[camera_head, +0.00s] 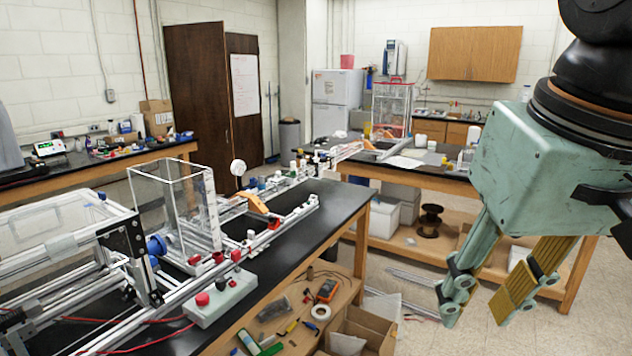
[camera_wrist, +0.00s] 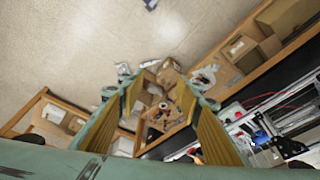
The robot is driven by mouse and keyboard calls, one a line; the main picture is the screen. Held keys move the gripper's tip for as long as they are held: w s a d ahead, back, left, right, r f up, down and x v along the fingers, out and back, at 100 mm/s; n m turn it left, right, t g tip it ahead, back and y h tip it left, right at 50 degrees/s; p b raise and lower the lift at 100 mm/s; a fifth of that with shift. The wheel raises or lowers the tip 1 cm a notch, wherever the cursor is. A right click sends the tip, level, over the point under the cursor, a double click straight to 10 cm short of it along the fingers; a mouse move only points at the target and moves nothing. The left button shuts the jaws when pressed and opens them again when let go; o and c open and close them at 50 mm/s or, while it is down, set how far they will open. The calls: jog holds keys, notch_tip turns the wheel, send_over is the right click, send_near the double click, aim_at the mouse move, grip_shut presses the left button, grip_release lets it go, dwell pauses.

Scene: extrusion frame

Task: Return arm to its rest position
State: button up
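My gripper (camera_head: 482,299) hangs at the right of the head view, with its green body above and its fingers pointing down. The two yellow-padded fingers are spread apart with nothing between them. In the wrist view the gripper (camera_wrist: 166,82) also shows its fingers apart, with the shelf and floor beyond them. My gripper is in the air, in front of the wooden bench and to the right of the black-topped bench. It touches nothing that I can see.
The black-topped bench (camera_head: 290,251) carries an extrusion frame, a clear box (camera_head: 183,215) and a red-button control box (camera_head: 222,297). Cardboard boxes (camera_head: 362,328) stand low beside it. A dark spool (camera_head: 430,221) sits on the far bench's lower shelf. Floor is open between the benches.

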jog(key=s+d+f, duration=0.1)
jog(key=s+f, duration=0.4)
jog(key=s, duration=0.2)
jog(key=shift+d+f+t+b, duration=0.2)
jog(key=shift+f+t+b, duration=0.1)
jog(key=shift+f+b, duration=0.05)
